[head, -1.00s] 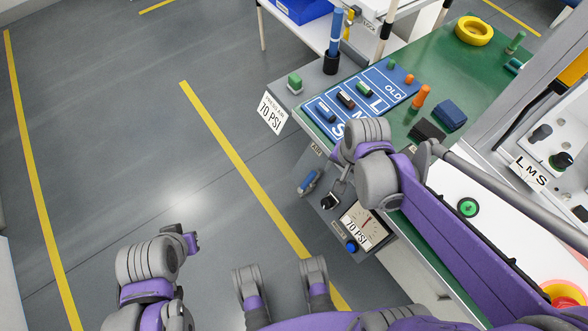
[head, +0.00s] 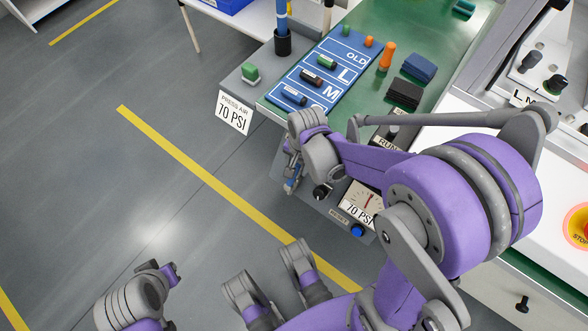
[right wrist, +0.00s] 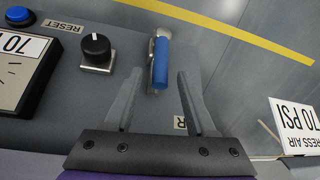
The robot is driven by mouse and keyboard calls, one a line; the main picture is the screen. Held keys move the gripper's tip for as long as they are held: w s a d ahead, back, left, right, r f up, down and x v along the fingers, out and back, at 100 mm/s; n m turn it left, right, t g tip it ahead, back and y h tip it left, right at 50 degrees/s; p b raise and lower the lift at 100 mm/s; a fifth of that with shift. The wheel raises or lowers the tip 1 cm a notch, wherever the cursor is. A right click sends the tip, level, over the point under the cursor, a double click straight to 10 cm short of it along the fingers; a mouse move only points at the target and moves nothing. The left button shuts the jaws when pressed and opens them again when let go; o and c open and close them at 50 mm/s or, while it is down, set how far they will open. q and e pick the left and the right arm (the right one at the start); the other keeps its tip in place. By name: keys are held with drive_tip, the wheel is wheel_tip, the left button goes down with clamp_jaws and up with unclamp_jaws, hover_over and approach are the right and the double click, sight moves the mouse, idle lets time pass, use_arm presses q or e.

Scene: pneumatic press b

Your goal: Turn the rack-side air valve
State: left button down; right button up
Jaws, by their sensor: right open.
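The air valve has a blue lever handle (right wrist: 160,62) on a pale metal fitting, on the grey panel in the right wrist view. In the head view a bit of the blue handle (head: 290,187) shows below my right gripper (head: 288,168), which hides most of the valve. In the right wrist view my right gripper (right wrist: 159,88) is open and empty. Its two fingers point at the handle, one on each side of its near end; contact cannot be told. My left arm's end (head: 168,273) is low at the left of the head view, its fingers not made out.
Beside the valve are a black knob (right wrist: 96,48), a blue reset button (right wrist: 19,16) and a 70 PSI gauge (head: 362,201). A 70 PSI press-air sign (head: 234,112) hangs at the bench corner. The green bench (head: 440,55) holds a blue mat (head: 300,88). Floor at left is clear.

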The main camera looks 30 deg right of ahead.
drive_tip(key=shift+w+a+f+b, duration=0.1)
drive_tip(key=shift+f+b, duration=0.25)
drive_tip(key=shift+f, duration=1.15)
drive_tip(key=shift+c, duration=0.3)
clamp_jaws()
